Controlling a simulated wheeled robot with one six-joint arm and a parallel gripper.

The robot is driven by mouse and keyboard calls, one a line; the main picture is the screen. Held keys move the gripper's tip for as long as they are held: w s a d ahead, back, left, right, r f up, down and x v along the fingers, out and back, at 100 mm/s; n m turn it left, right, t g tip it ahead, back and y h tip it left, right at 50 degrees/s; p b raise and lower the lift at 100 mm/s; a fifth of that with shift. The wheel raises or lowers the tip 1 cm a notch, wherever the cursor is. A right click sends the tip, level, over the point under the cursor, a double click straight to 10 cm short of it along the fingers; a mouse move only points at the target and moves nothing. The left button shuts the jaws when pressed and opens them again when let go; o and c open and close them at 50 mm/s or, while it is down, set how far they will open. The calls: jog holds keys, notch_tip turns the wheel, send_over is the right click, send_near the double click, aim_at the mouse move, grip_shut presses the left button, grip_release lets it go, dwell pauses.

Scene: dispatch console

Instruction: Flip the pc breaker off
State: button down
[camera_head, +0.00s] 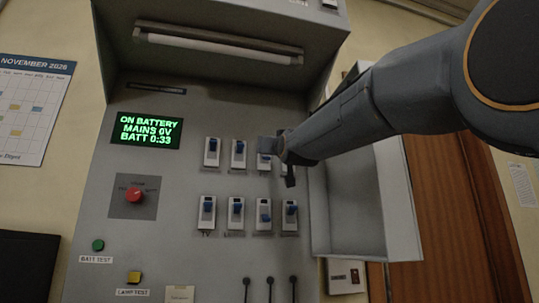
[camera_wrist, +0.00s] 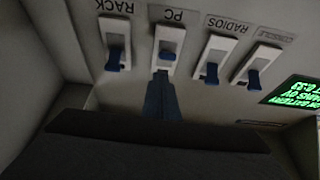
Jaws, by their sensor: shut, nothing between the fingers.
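The pc breaker (camera_wrist: 170,38) is a white switch with a blue lever, under the PC label in the upside-down wrist view. Its lever sits nearer the label than the levers of its neighbours. In the head view the pc breaker (camera_head: 264,164) is third in the upper row, and its lever looks lower than the two to its left. My gripper (camera_wrist: 161,76) is shut and empty, with its tips right by the lever; I cannot tell whether they touch. In the head view my gripper (camera_head: 268,145) covers the top of this breaker.
The rack breaker (camera_wrist: 115,45) and radios breaker (camera_wrist: 215,55) stand close on either side. A lower row of breakers (camera_head: 236,212) lies below. An open panel door (camera_head: 405,210) stands at the right. The green display (camera_head: 147,131) reads ON BATTERY, MAINS 0V. A red knob (camera_head: 134,195) is below it.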

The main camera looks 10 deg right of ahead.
notch_tip(320, 180, up, 4)
jog(key=s+p, duration=0.2)
jog(key=s+d+f+b, duration=0.1)
jog(key=s+f+b, duration=0.1)
jog(key=s+f, duration=0.4)
jog(key=shift+s+f, duration=0.25)
jog(key=shift+f, duration=0.7)
